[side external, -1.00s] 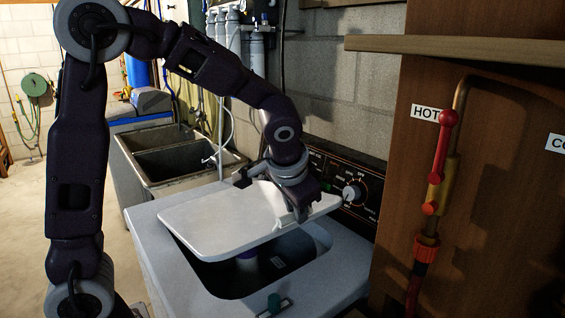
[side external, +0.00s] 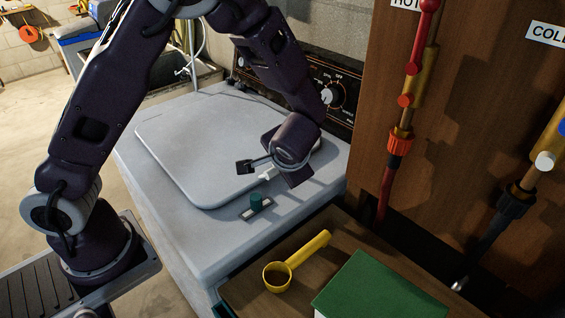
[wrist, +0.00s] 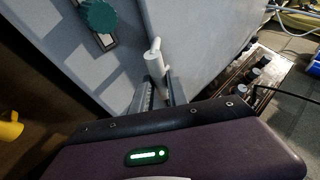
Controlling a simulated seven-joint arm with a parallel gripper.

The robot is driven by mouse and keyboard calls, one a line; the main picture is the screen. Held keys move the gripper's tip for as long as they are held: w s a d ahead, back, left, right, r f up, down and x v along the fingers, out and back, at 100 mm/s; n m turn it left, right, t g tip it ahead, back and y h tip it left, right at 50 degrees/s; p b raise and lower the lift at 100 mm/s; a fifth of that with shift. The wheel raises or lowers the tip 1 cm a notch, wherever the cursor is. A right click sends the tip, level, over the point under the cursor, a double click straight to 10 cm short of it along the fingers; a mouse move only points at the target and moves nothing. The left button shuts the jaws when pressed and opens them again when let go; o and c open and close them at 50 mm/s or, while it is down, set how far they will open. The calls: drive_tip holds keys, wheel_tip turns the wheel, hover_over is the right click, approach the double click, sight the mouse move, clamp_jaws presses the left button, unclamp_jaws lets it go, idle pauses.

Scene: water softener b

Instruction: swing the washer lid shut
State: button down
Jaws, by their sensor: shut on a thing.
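The washer lid (side external: 195,150) is a light grey panel. It lies flat over the washer's top opening, and the tub is hidden beneath it. A small white handle (side external: 267,174) stands near its front right side. My gripper (wrist: 159,92) is shut on this handle, with one finger on either side of it in the wrist view. The handle (wrist: 154,58) shows there as a white bar with a rounded end. In the side view my wrist leans over the lid's right part and partly hides the grip.
A teal knob (side external: 256,200) sits on the washer top before the lid. A brown surface with a yellow scoop (side external: 295,262) and a green box (side external: 378,290) is in front. The control panel (side external: 325,85) and hot-water pipe (side external: 412,90) are behind and right.

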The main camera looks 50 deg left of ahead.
drive_tip(key=c, duration=1.3)
unclamp_jaws()
drive_tip(key=shift+s+d+f, duration=0.15)
drive_tip(key=shift+d+f, duration=0.1)
drive_tip(key=shift+d, duration=0.1)
drive_tip(key=shift+r, duration=0.1)
drive_tip(key=v, duration=0.7)
drive_tip(key=s+a+r+n+g+h, duration=0.1)
drive_tip(key=s+a+r+n+h, duration=0.15)
drive_tip(key=s+a+r, duration=0.45)
drive_tip(key=s+d+r+t+h, duration=0.1)
drive_tip(key=s+d+r+h, duration=0.1)
drive_tip(key=s, duration=0.5)
drive_tip(key=s+d+r+m+h, duration=0.1)
drive_tip(key=s+d+r+h, duration=0.1)
drive_tip(key=s, duration=0.4)
drive_tip(key=shift+s+r+t, duration=0.35)
drive_tip(key=shift+r+t, duration=0.05)
drive_tip(key=shift+r, duration=0.45)
